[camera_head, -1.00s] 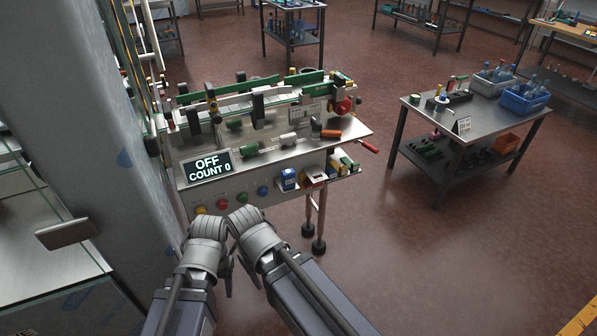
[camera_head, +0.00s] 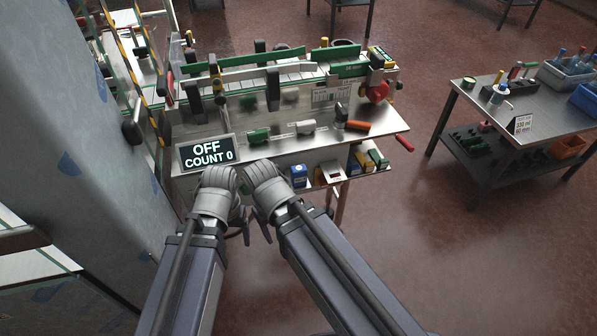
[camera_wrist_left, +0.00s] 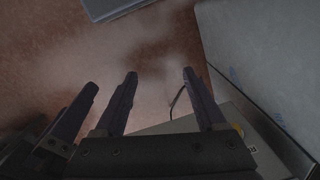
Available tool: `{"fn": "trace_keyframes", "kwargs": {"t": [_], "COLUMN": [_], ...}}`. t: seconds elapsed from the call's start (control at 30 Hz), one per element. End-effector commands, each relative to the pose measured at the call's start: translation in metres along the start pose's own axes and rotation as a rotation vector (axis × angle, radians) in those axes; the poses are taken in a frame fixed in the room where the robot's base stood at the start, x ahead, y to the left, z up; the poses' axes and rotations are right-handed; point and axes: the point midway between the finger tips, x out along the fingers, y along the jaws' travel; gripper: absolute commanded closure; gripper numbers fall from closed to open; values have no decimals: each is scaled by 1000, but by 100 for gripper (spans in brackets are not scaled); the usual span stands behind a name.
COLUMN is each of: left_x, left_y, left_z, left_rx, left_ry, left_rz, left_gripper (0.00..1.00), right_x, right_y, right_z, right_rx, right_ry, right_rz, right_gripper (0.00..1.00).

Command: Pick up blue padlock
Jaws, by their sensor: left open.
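I cannot make out a blue padlock for certain in these views. A small blue and white item (camera_head: 299,174) sits on the low front shelf of the machine bench, but its kind is unclear. My left gripper (camera_head: 219,182) is in front of the bench's display, seen from behind. In the left wrist view its two fingers (camera_wrist_left: 160,78) stand apart with nothing between them. My right gripper (camera_head: 262,180) is close beside it on the right; its fingertips are hidden from the head camera.
The metal machine bench (camera_head: 290,150) stands ahead, its display (camera_head: 206,153) reading OFF, COUNT 0. A grey wall or column (camera_head: 60,130) is close at the left. The floor at right front is clear.

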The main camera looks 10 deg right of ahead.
Motion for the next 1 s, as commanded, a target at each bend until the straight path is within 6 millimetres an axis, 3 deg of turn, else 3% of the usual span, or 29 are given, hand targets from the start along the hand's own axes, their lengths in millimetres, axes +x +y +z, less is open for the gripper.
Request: {"fn": "trace_keyframes", "kwargs": {"t": [0.03, 0.1, 0.2, 0.3, 0.37, 0.5, 0.6, 0.8, 1.0], "left_x": [30, 56, 89, 109, 100, 61, 31, -16, -40], "left_y": [0, 2, 8, 27, 46, 84, 97, 99, 94], "left_z": [-7, -18, -36, -63, -79, -111, -128, -149, -156], "left_rx": [-52, -144, -319, -556, -710, -1014, -1169, -1321, -1365], "left_ry": [5, 13, 17, -13, -71, -299, -501, -848, -1040], "left_rz": [38, 111, 254, 472, 631, 971, 1162, 1383, 1464], "left_gripper": [28, 28, 28, 28, 28, 28, 28, 28, 28], "right_x": [30, 56, 95, 130, 139, 155, 166, 180, 185], "right_y": [-3, -6, -9, -13, -13, -15, -16, -17, -18], "right_z": [-2, -3, -5, -7, -8, -9, -10, -10, -11], "right_rx": [0, 0, -1, -1, -1, -1, -1, -1, -1], "right_ry": [0, 0, 0, 0, 0, 0, 0, 0, 0], "right_rz": [0, 0, 0, 0, 0, 0, 0, 0, 0], "right_gripper": [40, 40, 40, 40, 40, 40, 40, 40, 40]}}
